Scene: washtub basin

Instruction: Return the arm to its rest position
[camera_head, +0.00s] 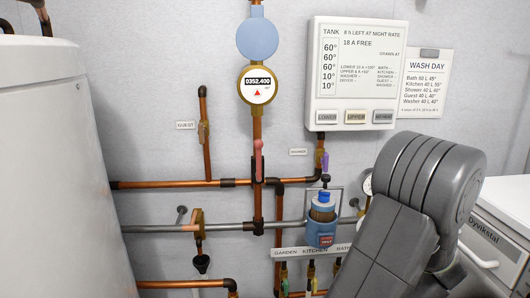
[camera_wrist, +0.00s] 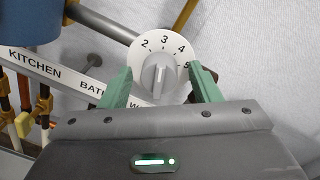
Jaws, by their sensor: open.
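My gripper (camera_wrist: 160,90) shows in the wrist view, with its two green fingers apart on either side of a round grey dial knob (camera_wrist: 158,76) numbered 2 to 5 on a white face. Nothing is held between the fingers; I cannot tell whether they touch the dial. In the head view my grey arm (camera_head: 400,215) rises at the right and hides the gripper and most of the dial. Part of a round gauge or dial (camera_head: 367,184) shows at the arm's left edge.
A blue-capped filter (camera_head: 322,222) sits on the pipe left of my arm. Copper pipes (camera_head: 165,184) and valves line the wall. A tank panel (camera_head: 353,75) hangs above. A white tank (camera_head: 55,180) stands left, and a white Dyvikstal appliance (camera_head: 500,225) right.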

